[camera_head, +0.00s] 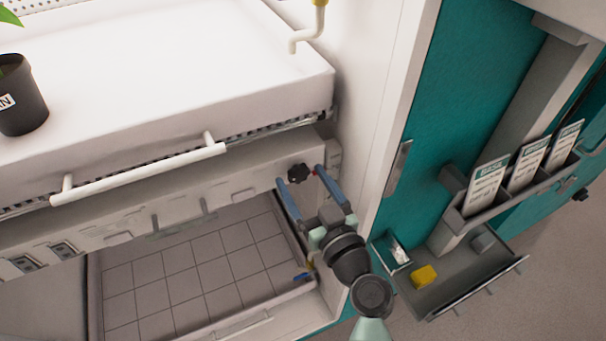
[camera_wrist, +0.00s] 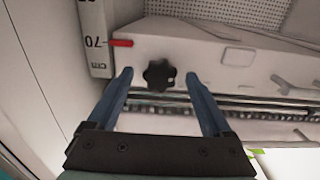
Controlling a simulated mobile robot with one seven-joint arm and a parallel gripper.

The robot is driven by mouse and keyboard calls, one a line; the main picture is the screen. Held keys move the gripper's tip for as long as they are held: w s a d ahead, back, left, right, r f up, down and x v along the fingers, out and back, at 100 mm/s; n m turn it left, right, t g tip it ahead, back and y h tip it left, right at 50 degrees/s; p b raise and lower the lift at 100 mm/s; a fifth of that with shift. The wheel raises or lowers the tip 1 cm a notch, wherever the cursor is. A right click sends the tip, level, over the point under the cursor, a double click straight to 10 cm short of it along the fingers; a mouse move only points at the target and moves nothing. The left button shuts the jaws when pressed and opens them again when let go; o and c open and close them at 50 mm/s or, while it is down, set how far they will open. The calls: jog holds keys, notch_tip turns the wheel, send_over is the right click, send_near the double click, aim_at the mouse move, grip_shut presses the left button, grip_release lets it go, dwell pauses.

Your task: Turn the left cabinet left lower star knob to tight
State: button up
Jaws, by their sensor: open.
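A black star knob (camera_head: 299,173) sits on the front face of a white shelf rail inside the cabinet, near its right side wall. In the wrist view the knob (camera_wrist: 159,73) is ahead of my gripper, between the lines of the two blue fingers. My gripper (camera_head: 300,178) is open, with one finger on each side of the knob. In the wrist view my gripper (camera_wrist: 158,82) holds nothing, and the knob shows clear gaps to both fingers. I cannot tell whether the knob is tight or loose.
A red pointer (camera_wrist: 121,43) sits beside a scale (camera_wrist: 94,40) marked 70. A white handle bar (camera_head: 140,175) runs along the shelf tray (camera_head: 160,95) above. A teal wall (camera_head: 440,110) with card holders and a small open tray (camera_head: 455,285) stands at the right.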

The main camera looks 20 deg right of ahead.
jog(key=shift+w, duration=0.35)
grip_shut()
